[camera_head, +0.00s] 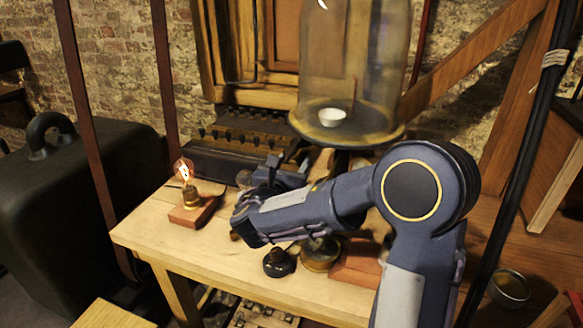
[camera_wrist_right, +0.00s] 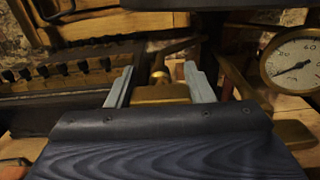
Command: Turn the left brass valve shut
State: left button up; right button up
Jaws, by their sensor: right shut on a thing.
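My right arm comes in from the right in the head view and reaches over the wooden table. My right gripper (camera_head: 285,165) is beside the stand under the glass bell jar (camera_head: 355,65). In the right wrist view the right gripper (camera_wrist_right: 160,85) has its two grey fingers either side of a brass piece (camera_wrist_right: 160,93), which looks like the left valve's handle, and is shut on it. My left gripper is not in view.
A round dial gauge (camera_wrist_right: 296,62) stands close on the right in the wrist view. A lit bulb on a reddish base (camera_head: 192,215) and a black knob (camera_head: 279,263) are on the table (camera_head: 165,243). A dark battery box (camera_head: 220,167) stands behind. The table's left front is clear.

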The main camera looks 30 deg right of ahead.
jog(key=o, duration=1)
jog(key=shift+c, duration=0.2)
jog(key=shift+s+a, duration=0.1)
jog(key=v, duration=0.7)
jog(key=shift+s+a, duration=0.2)
jog(key=shift+s, duration=0.05)
